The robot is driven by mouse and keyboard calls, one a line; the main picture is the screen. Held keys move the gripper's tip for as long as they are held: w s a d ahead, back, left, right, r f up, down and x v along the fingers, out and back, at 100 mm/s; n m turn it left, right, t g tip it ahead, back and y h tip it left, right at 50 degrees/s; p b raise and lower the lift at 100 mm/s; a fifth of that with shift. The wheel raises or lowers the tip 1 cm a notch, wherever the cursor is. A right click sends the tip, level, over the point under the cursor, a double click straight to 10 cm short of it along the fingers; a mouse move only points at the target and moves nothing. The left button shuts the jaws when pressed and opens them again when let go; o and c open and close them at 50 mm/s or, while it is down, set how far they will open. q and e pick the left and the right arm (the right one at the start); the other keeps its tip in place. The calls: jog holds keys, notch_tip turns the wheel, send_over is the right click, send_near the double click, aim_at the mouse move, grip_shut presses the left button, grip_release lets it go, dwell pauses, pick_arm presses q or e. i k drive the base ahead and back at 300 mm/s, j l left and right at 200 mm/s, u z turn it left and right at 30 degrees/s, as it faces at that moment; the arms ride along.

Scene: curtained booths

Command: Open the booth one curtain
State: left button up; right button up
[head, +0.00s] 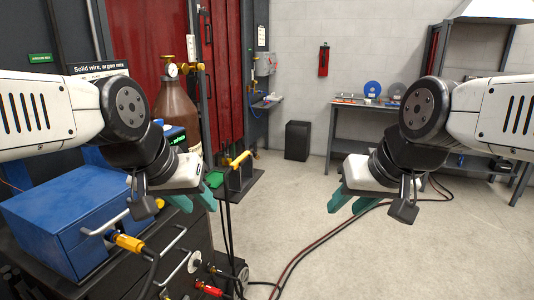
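Dark red curtains hang at the upper left in the head view. One panel (226,70) hangs beyond the dark posts, and another panel (140,35) shows behind the brown cylinder. No booth number is readable, so I cannot tell which curtain is booth one's. The panels look drawn across, and their lower parts are partly hidden. My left gripper (193,202) has teal fingers apart, empty, in front of the welding cart and short of the curtains. My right gripper (352,203) also has its fingers apart and empty, above the open floor.
A welding cart with a blue box (65,225) and brown gas cylinder (177,108) stands close at left. Cables (300,252) cross the floor. A black bin (297,140) and a workbench (358,122) stand at the back. The middle floor is otherwise clear.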

aim_at(209, 68)
jog(key=i+l+z, duration=0.35)
jog(key=i+l, duration=0.15)
jog(key=i, duration=0.35)
jog(key=i+l+z, duration=0.2)
jog(key=i, duration=0.25)
jog(key=i+l+z, duration=0.15)
jog(key=i, duration=0.3)
jog(key=i+u, duration=0.25)
jog(key=i, duration=0.25)
jog(key=i+u, duration=0.3)
jog(key=i, duration=0.15)
jog(key=i+l+u, duration=0.25)
jog(key=i, duration=0.2)
jog(key=i+j+u, duration=0.15)
jog(key=i+u, duration=0.55)
jog(key=u, duration=0.15)
jog(key=i+u, duration=0.4)
jog(key=i+l, duration=0.35)
jog(key=i+l+z, duration=0.15)
jog(key=i+l, duration=0.25)
jog(key=i, duration=0.2)
